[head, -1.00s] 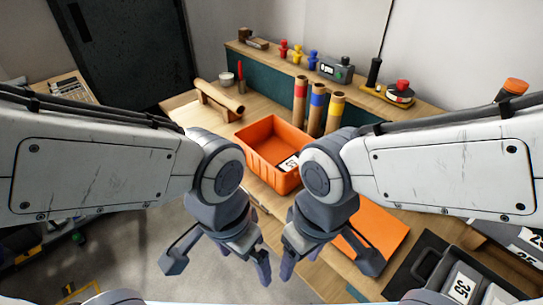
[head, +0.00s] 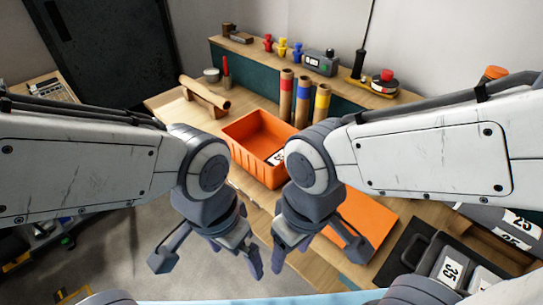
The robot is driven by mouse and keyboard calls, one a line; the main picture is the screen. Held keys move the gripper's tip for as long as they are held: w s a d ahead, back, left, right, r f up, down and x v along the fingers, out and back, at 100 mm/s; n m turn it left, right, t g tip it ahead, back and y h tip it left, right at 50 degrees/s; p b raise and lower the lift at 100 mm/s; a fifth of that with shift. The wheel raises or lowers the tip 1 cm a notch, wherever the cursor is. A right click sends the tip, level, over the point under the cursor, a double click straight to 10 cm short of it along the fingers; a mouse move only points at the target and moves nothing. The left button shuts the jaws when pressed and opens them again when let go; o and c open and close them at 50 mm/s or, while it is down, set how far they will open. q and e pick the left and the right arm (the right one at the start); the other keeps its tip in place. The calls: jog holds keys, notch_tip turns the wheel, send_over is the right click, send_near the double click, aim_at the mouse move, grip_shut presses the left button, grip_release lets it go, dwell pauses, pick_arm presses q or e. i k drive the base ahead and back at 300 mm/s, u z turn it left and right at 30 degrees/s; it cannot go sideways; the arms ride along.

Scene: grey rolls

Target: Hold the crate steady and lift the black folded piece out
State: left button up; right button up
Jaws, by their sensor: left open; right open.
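The orange crate (head: 258,170) stands on the wooden bench, open at the top. My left gripper (head: 247,259) is open and empty, in front of and below the crate in the picture. My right gripper (head: 287,252) is open and empty beside it, a little to the right. Neither gripper touches the crate.
Red, blue and yellow banded tubes (head: 303,100) stand just behind the crate. A brown roll (head: 205,92) lies on a stand at the back left. An orange sheet (head: 362,222) lies at the right. A black bin with labelled grey items (head: 450,268) is at the lower right.

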aim_at(277, 158)
jog(key=k, duration=1.25)
jog(key=u, duration=0.7)
jog(key=i, duration=1.3)
jog(key=z, duration=0.65)
jog(key=i, duration=0.4)
jog(key=z, duration=0.4)
